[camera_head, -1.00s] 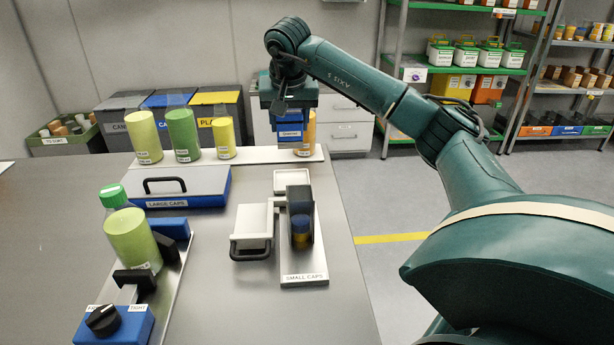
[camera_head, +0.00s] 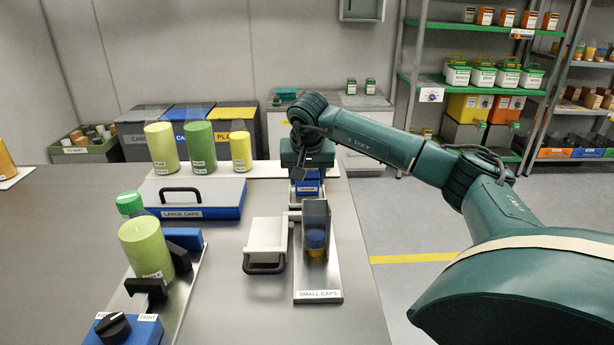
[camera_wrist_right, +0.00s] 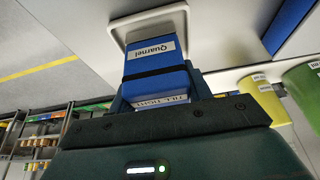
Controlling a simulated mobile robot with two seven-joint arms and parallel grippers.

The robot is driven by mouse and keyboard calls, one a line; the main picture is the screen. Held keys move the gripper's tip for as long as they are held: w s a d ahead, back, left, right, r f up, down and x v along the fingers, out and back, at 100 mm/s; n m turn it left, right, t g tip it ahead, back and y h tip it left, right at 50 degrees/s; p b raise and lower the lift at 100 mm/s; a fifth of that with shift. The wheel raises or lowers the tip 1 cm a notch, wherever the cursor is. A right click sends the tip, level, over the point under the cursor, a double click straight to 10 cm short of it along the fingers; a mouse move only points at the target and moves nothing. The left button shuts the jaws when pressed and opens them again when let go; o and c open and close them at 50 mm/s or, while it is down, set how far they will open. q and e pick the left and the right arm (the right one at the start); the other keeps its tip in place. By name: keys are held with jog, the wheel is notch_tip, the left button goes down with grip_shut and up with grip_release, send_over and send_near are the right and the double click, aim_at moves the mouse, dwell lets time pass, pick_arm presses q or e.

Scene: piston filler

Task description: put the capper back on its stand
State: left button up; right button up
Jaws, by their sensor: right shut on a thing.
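My right gripper (camera_head: 307,168) is shut on the capper, a blue block (camera_head: 308,187) with a white label, held upright below the jaws. In the right wrist view the capper (camera_wrist_right: 155,55) shows a label reading "Quarnel" and a dark band, and it stands out from between the jaws (camera_wrist_right: 160,100). A pale square tray with a raised rim (camera_wrist_right: 118,24), apparently the stand, lies directly beyond the capper's lower end. I cannot tell whether the capper touches it. In the head view the capper and gripper cover most of this tray. My left gripper is not in view.
The small caps holder (camera_head: 318,296) stands just in front of the capper, with a white handled box (camera_head: 266,236) to its left. The blue large caps box (camera_head: 194,212) lies further left. Green and yellow cylinders (camera_head: 200,150) stand behind.

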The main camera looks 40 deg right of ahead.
jog(key=shift+f, duration=0.1)
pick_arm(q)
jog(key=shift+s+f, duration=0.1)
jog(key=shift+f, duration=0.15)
pick_arm(e)
jog(key=o, duration=1.2)
jog(key=shift+r, duration=0.45)
pick_arm(q)
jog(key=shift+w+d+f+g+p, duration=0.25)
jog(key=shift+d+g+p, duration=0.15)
jog(key=shift+p, duration=0.25)
pick_arm(e)
jog(key=v, duration=1.1)
jog(key=shift+s+a+r, duration=0.1)
jog(key=shift+r, duration=0.1)
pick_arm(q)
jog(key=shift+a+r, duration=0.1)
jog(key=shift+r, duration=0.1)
